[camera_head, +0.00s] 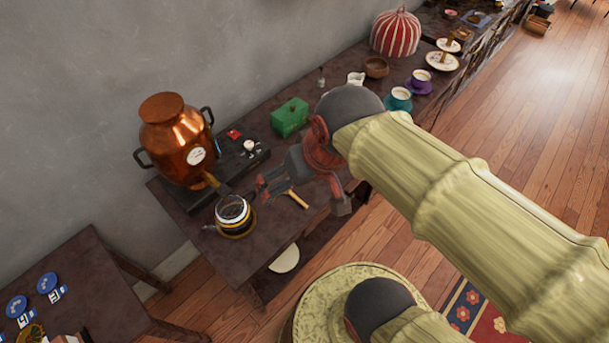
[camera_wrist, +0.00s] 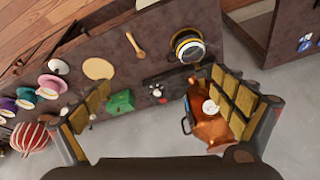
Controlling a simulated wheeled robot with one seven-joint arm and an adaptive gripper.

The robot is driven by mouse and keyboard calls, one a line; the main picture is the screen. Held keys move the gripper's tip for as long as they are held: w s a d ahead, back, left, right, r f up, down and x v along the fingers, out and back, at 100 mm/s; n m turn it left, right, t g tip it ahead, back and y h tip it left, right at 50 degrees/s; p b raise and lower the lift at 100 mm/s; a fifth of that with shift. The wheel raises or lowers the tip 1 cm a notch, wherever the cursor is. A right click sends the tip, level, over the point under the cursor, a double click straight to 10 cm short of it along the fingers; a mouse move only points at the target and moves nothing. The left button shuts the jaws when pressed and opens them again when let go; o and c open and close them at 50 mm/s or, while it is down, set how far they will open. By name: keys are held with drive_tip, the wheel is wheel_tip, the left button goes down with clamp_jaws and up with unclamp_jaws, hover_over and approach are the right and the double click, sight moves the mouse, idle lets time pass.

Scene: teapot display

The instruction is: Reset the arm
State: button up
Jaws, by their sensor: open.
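My gripper (camera_head: 302,197) hangs in the air above the dark table (camera_head: 165,190), in front of the green box in the head view. The wrist view looks down on the table, with the gripper's two fingers (camera_wrist: 163,105) at the left and right. My arm crosses the right side of the head view. The copper urn (camera_head: 168,130) stands at the table's left, and a round pot with a yellow band (camera_head: 234,212) sits near its spout. That pot also shows in the wrist view (camera_wrist: 187,47).
A green box (camera_head: 290,117), a wooden spoon (camera_head: 298,199), a brown bowl (camera_head: 376,67), cups on saucers (camera_head: 400,96) and a red-striped dome (camera_head: 396,33) are on the table. A black panel (camera_head: 230,160) lies beside the urn. A lower table (camera_head: 75,265) is at left.

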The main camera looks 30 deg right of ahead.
drive_tip(key=shift+s+d+r+n+t+h, duration=0.2)
drive_tip(key=shift+s+d+r+t, duration=0.1)
drive_tip(key=shift+r, duration=0.2)
drive_tip(key=shift+s+d+r+n+t+h, duration=0.1)
drive_tip(key=shift+s+d+r+n+t, duration=0.15)
drive_tip(key=shift+r, duration=0.2)
